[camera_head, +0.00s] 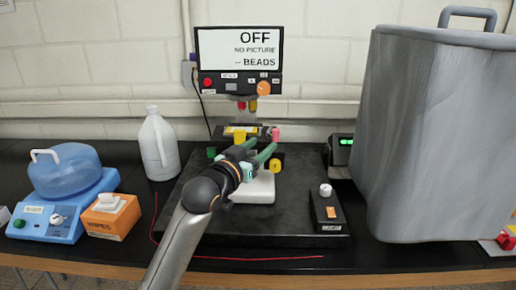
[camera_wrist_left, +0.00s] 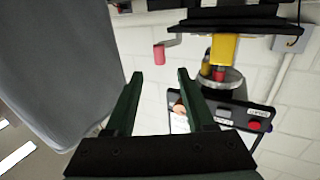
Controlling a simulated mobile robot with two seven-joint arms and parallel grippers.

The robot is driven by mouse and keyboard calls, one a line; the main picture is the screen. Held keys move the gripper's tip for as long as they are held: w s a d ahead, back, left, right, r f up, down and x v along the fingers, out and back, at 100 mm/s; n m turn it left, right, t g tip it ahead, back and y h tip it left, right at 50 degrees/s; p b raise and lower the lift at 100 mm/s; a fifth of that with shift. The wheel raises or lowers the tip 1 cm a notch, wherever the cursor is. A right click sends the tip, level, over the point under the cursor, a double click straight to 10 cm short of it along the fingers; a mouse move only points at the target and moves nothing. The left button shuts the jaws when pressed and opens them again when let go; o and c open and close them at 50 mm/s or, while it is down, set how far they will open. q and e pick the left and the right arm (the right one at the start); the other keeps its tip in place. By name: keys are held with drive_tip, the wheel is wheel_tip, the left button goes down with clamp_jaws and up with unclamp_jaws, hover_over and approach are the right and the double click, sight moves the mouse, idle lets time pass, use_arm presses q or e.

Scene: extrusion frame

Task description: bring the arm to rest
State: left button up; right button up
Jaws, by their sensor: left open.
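My left arm reaches up from the bottom of the head view. My left gripper (camera_head: 262,148) is open and empty, its green fingers in front of the instrument stage (camera_head: 240,131) on the dark base plate. In the left wrist view the open fingers (camera_wrist_left: 158,76) have only the pale wall and parts of the instrument beyond them. A pink-red knob (camera_wrist_left: 160,53) shows past the fingertips. I cannot tell how far the fingers are from the stage. My right gripper is in neither view.
A tall grey covered thing (camera_head: 430,130) is on the right. A control box (camera_head: 327,208) lies on the base plate. A white jug (camera_head: 158,145), wipes box (camera_head: 110,217) and blue-domed device (camera_head: 65,175) are on the left.

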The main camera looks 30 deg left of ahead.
use_arm(q)
drive_tip(key=shift+s, duration=0.2)
idle(0.5)
drive_tip(key=s+d+f+m+g, duration=0.1)
drive_tip(key=s+d+f+g, duration=0.1)
drive_tip(key=s+f, duration=0.35)
drive_tip(key=s+d+f+g+h, duration=0.1)
drive_tip(key=s+d+f+g, duration=0.15)
drive_tip(key=f, duration=0.65)
drive_tip(key=s+d+f+m+g, duration=0.1)
drive_tip(key=s+d+f+g, duration=0.15)
drive_tip(key=f, duration=0.45)
drive_tip(key=s+d+f+g, duration=0.35)
drive_tip(key=s+f, duration=0.25)
drive_tip(key=s, duration=0.5)
drive_tip(key=s+d+f+g, duration=0.2)
drive_tip(key=s+f+g, duration=0.25)
drive_tip(key=s, duration=0.65)
drive_tip(key=w+d+f+t+h, duration=0.1)
drive_tip(key=w+d+f+t, duration=0.1)
drive_tip(key=f, duration=0.4)
drive_tip(key=w+d+f+t+h, duration=0.1)
drive_tip(key=w+d+f+t, duration=0.1)
drive_tip(key=f+t, duration=0.2)
wheel_tip(320, 180, down, 2)
drive_tip(key=shift+m+h, duration=0.3)
drive_tip(key=shift+m, duration=0.1)
